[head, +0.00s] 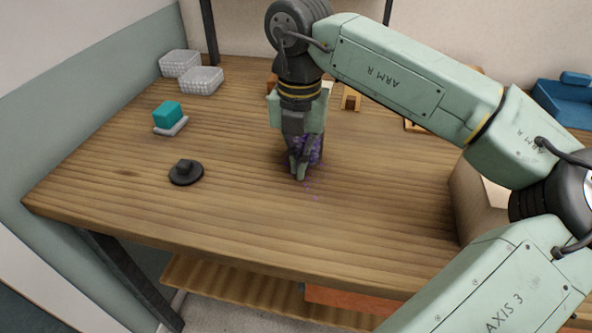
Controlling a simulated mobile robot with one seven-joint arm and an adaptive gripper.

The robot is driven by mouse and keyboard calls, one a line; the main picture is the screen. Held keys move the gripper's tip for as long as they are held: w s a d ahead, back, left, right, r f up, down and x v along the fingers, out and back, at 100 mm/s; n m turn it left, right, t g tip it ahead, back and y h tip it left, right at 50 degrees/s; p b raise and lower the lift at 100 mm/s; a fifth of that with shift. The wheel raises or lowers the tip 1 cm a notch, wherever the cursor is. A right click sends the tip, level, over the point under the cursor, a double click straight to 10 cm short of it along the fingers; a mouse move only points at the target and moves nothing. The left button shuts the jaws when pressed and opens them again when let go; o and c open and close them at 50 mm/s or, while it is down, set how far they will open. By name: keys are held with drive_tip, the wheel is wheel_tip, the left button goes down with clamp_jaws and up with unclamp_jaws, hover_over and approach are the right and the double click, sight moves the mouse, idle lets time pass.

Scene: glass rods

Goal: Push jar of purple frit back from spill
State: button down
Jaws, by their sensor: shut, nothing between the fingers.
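The jar of purple frit (314,151) stands on the wooden table (140,197), partly hidden behind my gripper. Its purple contents show at the right of my fingers. My gripper (299,174) points down with its fingers shut and empty, low at the near left side of the jar. I cannot tell whether the fingers touch it.
A black round weight (186,173) and a teal block on a grey base (168,114) sit to the left. Small wooden items (351,99) are behind my gripper.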

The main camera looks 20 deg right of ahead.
drive_tip(key=w+d, duration=0.2)
drive_tip(key=w, duration=0.1)
drive_tip(key=w+d, duration=0.2)
drive_tip(key=w, duration=0.1)
drive_tip(key=w+d+p, duration=0.1)
drive_tip(key=w+d, duration=0.1)
drive_tip(key=w, duration=0.2)
drive_tip(key=shift+d, duration=0.4)
drive_tip(key=shift+s+a+f, duration=0.1)
drive_tip(key=shift+s, duration=0.05)
